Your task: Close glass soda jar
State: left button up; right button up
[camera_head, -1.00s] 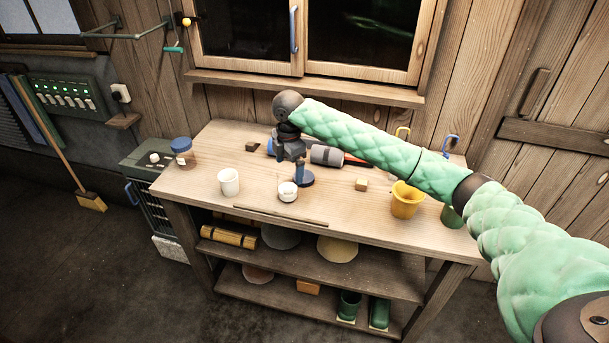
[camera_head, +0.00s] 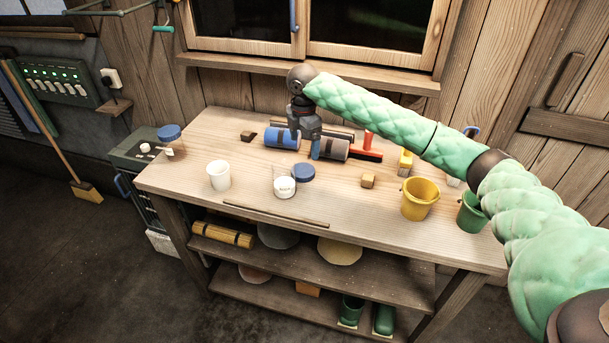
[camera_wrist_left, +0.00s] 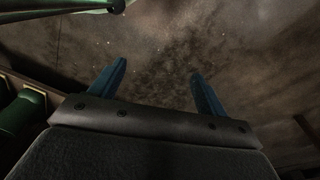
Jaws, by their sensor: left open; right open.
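A small clear jar (camera_head: 285,187) with white contents stands open on the workbench in the head view. A round blue lid (camera_head: 304,172) lies flat on the bench just behind and right of it. My right gripper (camera_head: 305,146) points down, open and empty, behind the loose blue lid and in front of a blue and grey cylinder. My left gripper (camera_wrist_left: 160,68) is open and empty above the dark floor in the left wrist view; it is outside the head view.
A white cup (camera_head: 218,175) stands left of the open jar. A thin stick (camera_head: 275,213) lies along the front edge. A wooden cube (camera_head: 368,180), yellow bucket (camera_head: 420,198) and green bucket (camera_head: 472,212) are to the right. The bench (camera_head: 340,205) has free room at front right.

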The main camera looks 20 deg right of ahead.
aim_at(303, 170)
jog(key=shift+s+f+b, duration=0.1)
jog(key=shift+f+b, duration=0.65)
jog(key=shift+f, duration=0.25)
pick_arm(q)
jog(key=r, duration=0.1)
jog(key=w+r, duration=0.1)
jog(key=r, duration=0.1)
jog(key=d+r, duration=0.1)
jog(key=r, duration=0.1)
jog(key=shift+w, duration=0.3)
jog(key=shift+f, duration=0.1)
pick_arm(e)
jog(key=shift+f+p, duration=0.45)
jog(key=shift+f, duration=0.85)
pick_arm(q)
jog(key=shift+a+f, duration=0.2)
jog(key=shift+f, duration=0.8)
pick_arm(e)
jog(key=shift+a, duration=0.1)
pick_arm(q)
jog(key=shift+r, duration=0.15)
